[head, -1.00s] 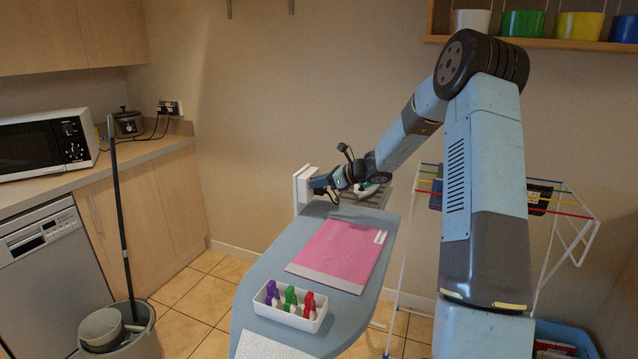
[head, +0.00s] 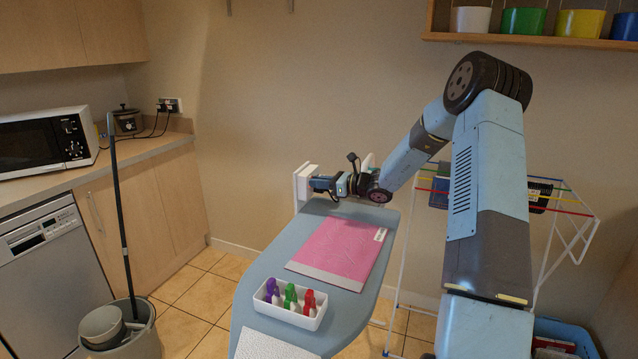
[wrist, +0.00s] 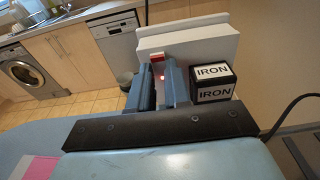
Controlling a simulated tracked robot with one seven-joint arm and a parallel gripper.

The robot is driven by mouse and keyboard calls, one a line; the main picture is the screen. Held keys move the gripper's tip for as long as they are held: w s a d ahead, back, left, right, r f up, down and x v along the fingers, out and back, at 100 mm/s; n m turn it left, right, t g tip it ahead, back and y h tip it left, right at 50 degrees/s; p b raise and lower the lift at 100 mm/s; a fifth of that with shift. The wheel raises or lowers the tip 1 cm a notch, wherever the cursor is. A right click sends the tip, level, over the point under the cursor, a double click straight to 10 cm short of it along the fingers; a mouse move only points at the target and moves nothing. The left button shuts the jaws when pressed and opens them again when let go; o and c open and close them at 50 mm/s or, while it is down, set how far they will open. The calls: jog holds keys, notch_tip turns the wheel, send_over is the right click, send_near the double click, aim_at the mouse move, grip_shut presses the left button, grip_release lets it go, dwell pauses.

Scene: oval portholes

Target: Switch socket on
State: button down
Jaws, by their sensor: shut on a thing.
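The white socket (head: 301,188) stands at the far end of the ironing board. The wrist view shows its pale front (wrist: 205,42) up close. A red and white piece, apparently its switch (wrist: 157,57), shows just above my fingertips. A small red light (wrist: 162,76) glows between the fingers. A black plug marked IRON (wrist: 212,83) sits on the socket just right of my fingers. My gripper (head: 318,184) is at the socket's face. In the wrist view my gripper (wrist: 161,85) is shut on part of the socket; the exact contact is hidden.
The blue ironing board (head: 250,290) carries a pink cloth (head: 338,250) and a white tray (head: 290,314) of coloured bottles. A drying rack (head: 560,215) stands right of it. A black cable (wrist: 290,112) runs right of the plug.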

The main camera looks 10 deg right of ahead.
jog(key=c, duration=1.1)
grip_release()
jog(key=shift+d, duration=0.1)
jog(key=v, duration=1.3)
jog(key=shift+s+d, duration=0.2)
jog(key=shift+d, duration=0.1)
jog(key=shift+a, duration=0.15)
